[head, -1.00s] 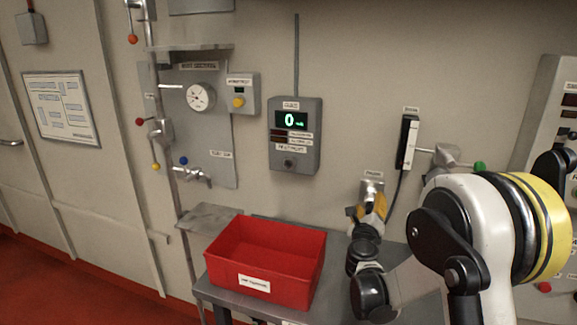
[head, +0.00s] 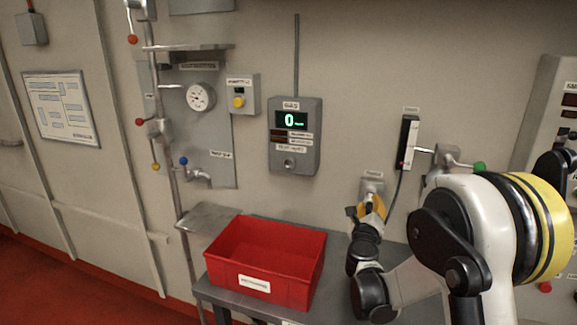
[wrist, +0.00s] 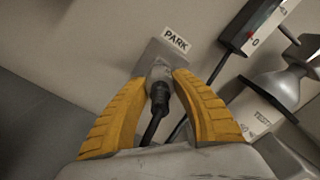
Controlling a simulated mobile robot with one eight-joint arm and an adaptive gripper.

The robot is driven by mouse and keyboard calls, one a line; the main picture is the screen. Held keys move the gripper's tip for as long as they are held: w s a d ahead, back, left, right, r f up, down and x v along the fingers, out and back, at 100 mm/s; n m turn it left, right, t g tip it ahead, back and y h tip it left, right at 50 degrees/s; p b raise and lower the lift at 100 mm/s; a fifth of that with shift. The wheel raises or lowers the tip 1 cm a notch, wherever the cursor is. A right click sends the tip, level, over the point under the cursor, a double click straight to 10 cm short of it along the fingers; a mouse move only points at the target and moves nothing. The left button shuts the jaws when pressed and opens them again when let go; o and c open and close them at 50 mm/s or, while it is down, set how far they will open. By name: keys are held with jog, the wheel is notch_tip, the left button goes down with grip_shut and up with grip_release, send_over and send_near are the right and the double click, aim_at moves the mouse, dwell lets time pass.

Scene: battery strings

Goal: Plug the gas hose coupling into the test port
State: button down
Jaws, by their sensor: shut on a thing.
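My gripper (head: 371,205) is at the wall by the grey parking holder (head: 372,185), right of the gas box. In the wrist view its yellow fingers (wrist: 160,76) are shut on the hose coupling (wrist: 158,86), a grey and black fitting with a dark hose. The coupling is at the holder plate (wrist: 181,54) labelled PARK; I cannot tell whether it is still seated there. The gas box (head: 295,136) reads 0.
A red bin (head: 266,259) stands on the grey bench (head: 228,294) below the gas box. A gauge panel (head: 201,97) with valves is at left. A narrow upright device (head: 407,142) with a cable hangs right of the holder. The wall between holder and gas box is clear.

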aim_at(369, 207)
jog(key=shift+s+a, duration=0.1)
jog(key=shift+s, duration=0.15)
jog(key=shift+s+a, duration=0.1)
jog(key=shift+s, duration=0.4)
jog(key=shift+s+a, duration=0.1)
jog(key=shift+s, duration=0.1)
jog(key=shift+s+a+b, duration=0.1)
jog(key=shift+s+b, duration=0.2)
jog(key=shift+s+a, duration=0.15)
jog(key=shift+s, duration=0.3)
jog(key=b+v, duration=0.1)
jog(key=v, duration=0.3)
jog(key=shift+s, duration=0.4)
jog(key=shift+a, duration=0.15)
